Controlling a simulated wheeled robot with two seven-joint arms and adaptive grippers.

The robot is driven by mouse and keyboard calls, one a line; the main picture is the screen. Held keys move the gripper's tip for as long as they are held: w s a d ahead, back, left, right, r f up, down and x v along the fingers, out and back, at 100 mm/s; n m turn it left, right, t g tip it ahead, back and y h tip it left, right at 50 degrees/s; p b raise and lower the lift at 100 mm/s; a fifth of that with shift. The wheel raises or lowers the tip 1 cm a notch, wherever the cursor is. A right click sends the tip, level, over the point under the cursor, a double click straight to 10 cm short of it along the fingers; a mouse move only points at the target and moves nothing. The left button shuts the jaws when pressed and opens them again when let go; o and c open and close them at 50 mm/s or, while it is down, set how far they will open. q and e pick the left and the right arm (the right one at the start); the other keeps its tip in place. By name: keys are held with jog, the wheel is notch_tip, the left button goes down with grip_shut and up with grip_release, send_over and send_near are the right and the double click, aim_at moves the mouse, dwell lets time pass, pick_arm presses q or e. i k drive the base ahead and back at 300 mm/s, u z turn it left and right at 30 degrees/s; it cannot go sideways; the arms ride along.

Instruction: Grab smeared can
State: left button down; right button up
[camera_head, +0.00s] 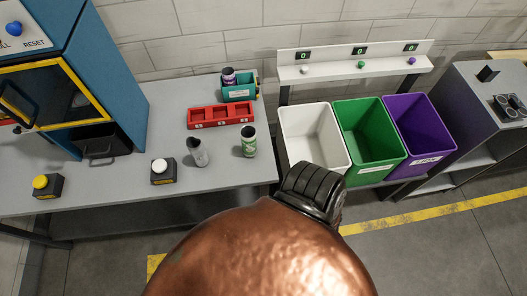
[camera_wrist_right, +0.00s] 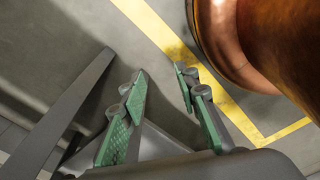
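A grey-and-white can (camera_head: 198,152) with dark, blurry marks stands on the grey table. To its right is a white can with a green print (camera_head: 248,142). A purple-topped can (camera_head: 229,77) sits in a teal holder at the back. Which can is smeared is hard to tell at this size. My right gripper (camera_wrist_right: 160,77) shows in the right wrist view with green-padded fingers apart and nothing between them, above the floor. It is away from the cans. My left gripper is in neither view.
A red tray (camera_head: 220,123) lies behind the two standing cans. A white button (camera_head: 160,165) and a yellow button (camera_head: 40,182) stand at the front left. A blue machine (camera_head: 118,95) is at left. White (camera_head: 318,160), green (camera_head: 375,155) and purple (camera_head: 428,148) bins are right.

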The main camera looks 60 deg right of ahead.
aim_at(248, 133)
jog(key=z, duration=0.05)
jog(key=k, duration=0.5)
jog(key=z, duration=0.65)
